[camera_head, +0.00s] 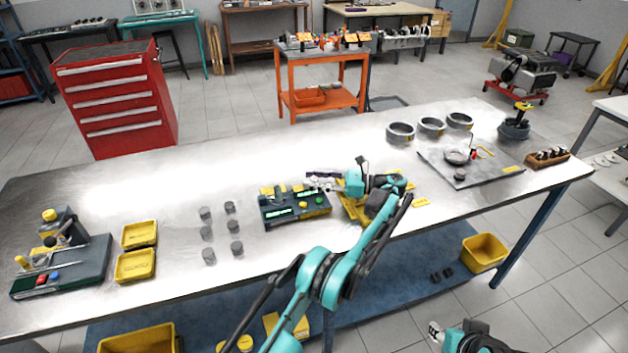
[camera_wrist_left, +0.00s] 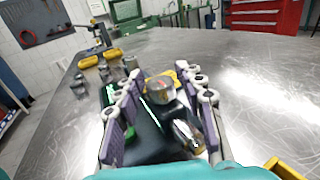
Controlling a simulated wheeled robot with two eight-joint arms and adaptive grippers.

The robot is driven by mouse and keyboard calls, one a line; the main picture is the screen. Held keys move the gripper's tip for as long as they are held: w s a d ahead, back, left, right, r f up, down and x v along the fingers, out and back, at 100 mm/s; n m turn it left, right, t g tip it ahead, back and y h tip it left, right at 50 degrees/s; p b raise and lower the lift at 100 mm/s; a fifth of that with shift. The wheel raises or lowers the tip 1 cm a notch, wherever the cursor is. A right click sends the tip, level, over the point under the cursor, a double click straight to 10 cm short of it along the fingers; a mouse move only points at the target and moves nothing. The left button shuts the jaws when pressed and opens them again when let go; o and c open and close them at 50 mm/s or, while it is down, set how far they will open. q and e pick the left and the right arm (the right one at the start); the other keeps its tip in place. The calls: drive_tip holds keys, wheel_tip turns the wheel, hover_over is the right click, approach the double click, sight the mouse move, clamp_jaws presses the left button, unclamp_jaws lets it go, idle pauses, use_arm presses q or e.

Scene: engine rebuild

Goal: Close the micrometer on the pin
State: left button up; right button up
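A dark green instrument (camera_head: 295,212) with lit green displays and yellow knobs sits mid-table in the head view. Its dark body (camera_wrist_left: 150,140) also shows below my left gripper in the wrist view. My left gripper (camera_head: 318,183) is at the right end of this instrument, fingers pointing left. In the wrist view the left gripper (camera_wrist_left: 160,80) has its purple-padded fingers spread, with a round silver part (camera_wrist_left: 160,89) between them, apart from both pads. Another shiny cylinder (camera_wrist_left: 187,135) lies nearer. I cannot tell which part is the micrometer or the pin. My right gripper (camera_head: 436,331) is low at the bottom edge.
Several grey cylinders (camera_head: 207,233) stand left of the instrument. Yellow bins (camera_head: 136,266) and another dark fixture (camera_head: 70,268) are further left. A yellow stand (camera_head: 357,208) lies under my left wrist. Metal rings (camera_head: 400,132) and a grey plate (camera_head: 470,165) are right.

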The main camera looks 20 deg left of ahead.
sight(313, 178)
use_arm(q)
wheel_tip(313, 178, up, 10)
idle(0.7)
